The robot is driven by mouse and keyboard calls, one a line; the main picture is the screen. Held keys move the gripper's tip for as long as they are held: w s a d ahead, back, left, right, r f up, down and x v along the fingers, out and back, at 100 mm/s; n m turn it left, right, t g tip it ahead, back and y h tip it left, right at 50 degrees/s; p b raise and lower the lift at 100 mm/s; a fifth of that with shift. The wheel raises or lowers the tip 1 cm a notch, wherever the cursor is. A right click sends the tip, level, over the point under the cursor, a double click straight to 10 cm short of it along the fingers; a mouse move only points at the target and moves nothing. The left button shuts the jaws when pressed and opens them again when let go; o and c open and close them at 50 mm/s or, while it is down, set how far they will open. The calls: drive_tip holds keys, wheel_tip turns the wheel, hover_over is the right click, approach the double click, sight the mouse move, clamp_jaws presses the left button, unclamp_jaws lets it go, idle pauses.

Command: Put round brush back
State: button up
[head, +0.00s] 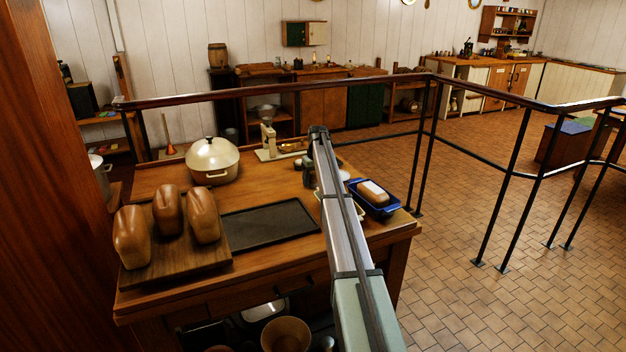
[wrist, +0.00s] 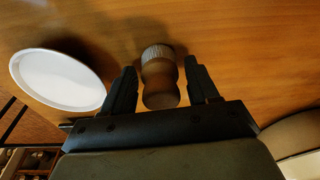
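In the wrist view, the round brush (wrist: 158,80) stands or lies on the wooden worktop. It has a brown waisted handle and a pale ribbed or bristled end. My gripper (wrist: 160,82) is open, with one dark finger on each side of the brush. Gaps show between the brush and both fingers, and I see no contact. I cannot make out the brush there.
A white round dish (wrist: 58,80) is left of the gripper. The table also holds a lidded pot (head: 212,162), loaves on a board (head: 222,262), a dark tray (head: 268,224), a scale (head: 268,142) and a blue butter dish (head: 390,209). A railing (head: 250,91) runs behind.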

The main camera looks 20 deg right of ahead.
sight(316, 181)
drive_tip(key=shift+o, duration=0.6)
drive_tip(key=shift+r, duration=0.1)
wheel_tip(316, 181, up, 12)
drive_tip(key=s, duration=0.1)
drive_tip(key=shift+s+d, duration=0.2)
drive_tip(key=shift+s, duration=0.2)
